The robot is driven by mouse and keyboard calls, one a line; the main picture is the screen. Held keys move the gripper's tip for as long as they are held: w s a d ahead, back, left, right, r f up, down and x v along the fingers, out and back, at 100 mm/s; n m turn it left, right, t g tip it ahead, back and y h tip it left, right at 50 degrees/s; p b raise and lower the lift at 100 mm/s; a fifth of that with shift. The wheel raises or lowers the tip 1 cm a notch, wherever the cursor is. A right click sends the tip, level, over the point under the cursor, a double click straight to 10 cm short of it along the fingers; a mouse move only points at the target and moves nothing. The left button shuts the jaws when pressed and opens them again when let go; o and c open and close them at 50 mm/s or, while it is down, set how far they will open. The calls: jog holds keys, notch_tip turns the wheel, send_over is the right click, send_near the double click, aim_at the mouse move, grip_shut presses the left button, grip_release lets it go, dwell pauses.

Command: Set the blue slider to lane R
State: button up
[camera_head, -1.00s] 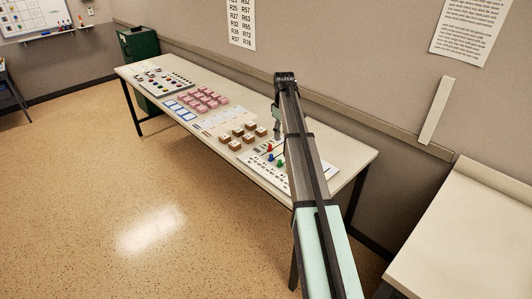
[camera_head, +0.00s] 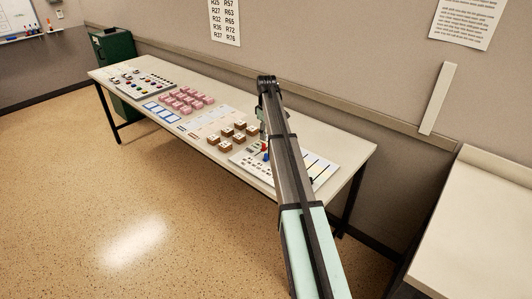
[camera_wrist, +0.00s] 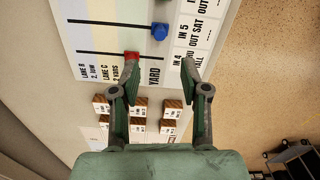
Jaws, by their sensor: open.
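The blue slider (camera_wrist: 159,31) is a blue knob at the YARD end of its black track on a white board (camera_wrist: 80,30). A red slider (camera_wrist: 131,57) sits on the neighbouring track, close to my left finger. Printed labels beside the tracks appear to read LANE R, LANE C and YARD. My gripper (camera_wrist: 160,65) is open and empty above the board, with the blue slider ahead of the gap between its fingers. In the head view, my arm hides part of the board (camera_head: 323,171); the blue knob is small and partly blocked there.
Brown blocks (camera_head: 227,134) lie on the table (camera_head: 347,146) beside the board, with pink blocks (camera_head: 186,98) farther left. The wall runs along the table's back edge. A separate pale counter (camera_head: 480,220) stands at right.

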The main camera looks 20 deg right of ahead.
aim_at(266, 157)
notch_tip(266, 157, down, 11)
jog(key=shift+f+p, duration=0.1)
jog(key=shift+p, duration=1.05)
grip_shut()
